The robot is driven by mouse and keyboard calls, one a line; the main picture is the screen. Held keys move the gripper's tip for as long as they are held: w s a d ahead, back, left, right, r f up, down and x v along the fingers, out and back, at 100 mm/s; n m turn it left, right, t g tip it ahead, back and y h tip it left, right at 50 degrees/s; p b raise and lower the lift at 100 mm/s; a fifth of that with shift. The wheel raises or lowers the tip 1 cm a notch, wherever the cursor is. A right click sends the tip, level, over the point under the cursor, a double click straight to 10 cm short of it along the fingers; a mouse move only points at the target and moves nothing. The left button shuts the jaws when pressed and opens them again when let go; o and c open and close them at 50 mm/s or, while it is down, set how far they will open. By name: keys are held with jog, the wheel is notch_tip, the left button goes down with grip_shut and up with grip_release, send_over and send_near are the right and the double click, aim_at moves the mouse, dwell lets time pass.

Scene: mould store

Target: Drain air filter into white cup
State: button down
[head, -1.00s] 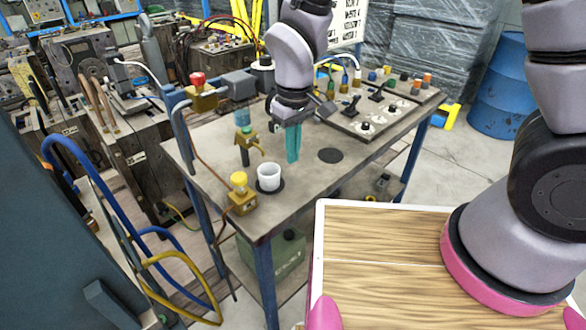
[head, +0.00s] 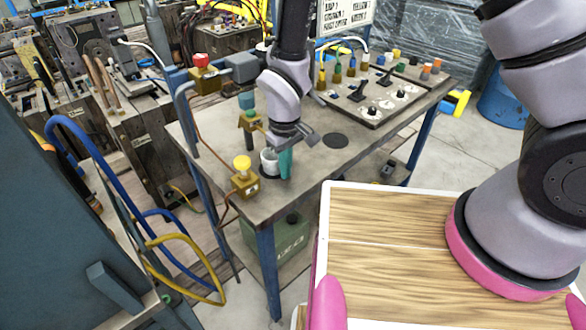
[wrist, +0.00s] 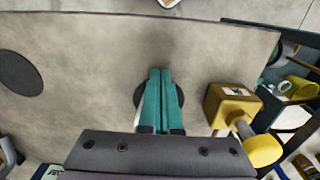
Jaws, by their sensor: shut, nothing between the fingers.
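The white cup (head: 267,163) stands upright on a dark disc at the bench's front left in the head view. My gripper (head: 285,165) is right beside it, its teal fingers pointing down and covering the cup's right side. I cannot tell whether they touch. The fingers are shut and empty; in the wrist view (wrist: 160,100) they lie over the dark disc. A brass fitting with a teal top (head: 247,102), possibly the air filter, stands behind the cup. A brass block with a yellow knob (head: 242,163) is left of the cup, and the knob also shows in the wrist view (wrist: 263,151).
A bare dark disc (head: 335,140) lies on the bench to the right of my gripper. A red-knobbed brass fitting (head: 200,61) is at the back left. Blue and yellow hoses hang at front left.

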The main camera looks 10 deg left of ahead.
jog(key=shift+w+a, duration=0.2)
jog(key=shift+a, duration=0.05)
jog(key=shift+w+a, duration=0.75)
jog(key=shift+a, duration=0.05)
jog(key=shift+s+d, duration=0.1)
